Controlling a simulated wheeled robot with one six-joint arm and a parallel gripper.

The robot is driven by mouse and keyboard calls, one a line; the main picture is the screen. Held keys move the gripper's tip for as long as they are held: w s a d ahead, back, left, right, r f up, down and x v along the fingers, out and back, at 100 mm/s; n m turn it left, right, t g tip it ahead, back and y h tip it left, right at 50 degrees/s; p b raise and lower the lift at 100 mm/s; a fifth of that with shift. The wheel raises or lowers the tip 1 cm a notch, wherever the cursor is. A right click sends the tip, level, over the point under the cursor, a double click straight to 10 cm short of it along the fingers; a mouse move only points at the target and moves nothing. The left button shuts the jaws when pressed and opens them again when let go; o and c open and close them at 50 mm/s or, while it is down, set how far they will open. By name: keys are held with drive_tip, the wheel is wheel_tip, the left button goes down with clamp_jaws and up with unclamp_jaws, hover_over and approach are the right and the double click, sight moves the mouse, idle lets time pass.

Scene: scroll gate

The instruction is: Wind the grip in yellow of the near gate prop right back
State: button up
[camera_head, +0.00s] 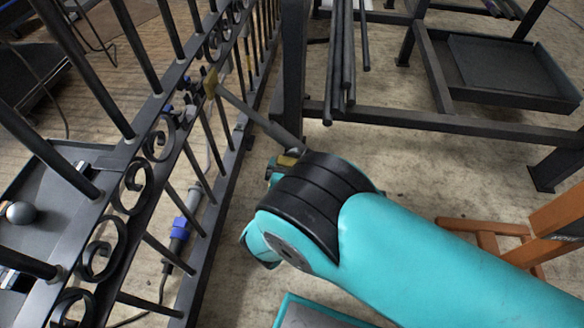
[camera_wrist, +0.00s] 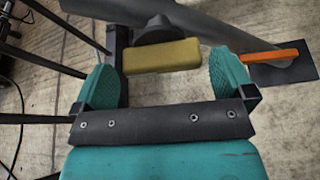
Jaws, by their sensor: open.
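The gate prop (camera_head: 255,116) is a grey rod slanting from a yellow bracket (camera_head: 210,83) on the scroll gate (camera_head: 158,118) down towards my wrist. Its yellow grip (camera_head: 287,161) shows as a small patch by my wrist, partly hidden. In the wrist view the yellow grip (camera_wrist: 162,56) is a short bar under a dark round hub (camera_wrist: 160,32). My gripper (camera_wrist: 165,70) is open, its teal fingers on either side of the bar. A gap shows at the right finger; I cannot tell whether the left one touches. In the head view my wrist mostly hides the gripper.
A dark metal rack (camera_head: 390,118) with long rods stands behind the gripper. A grey tray (camera_head: 510,75) is at the upper right. An orange frame (camera_head: 485,228) stands at the right.

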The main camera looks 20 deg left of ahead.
sight(292, 164)
drive_tip(key=shift+b+x, duration=0.35)
drive_tip(key=shift+x, duration=1.1)
drive_tip(key=shift+c, duration=0.5)
drive_tip(key=c, duration=0.5)
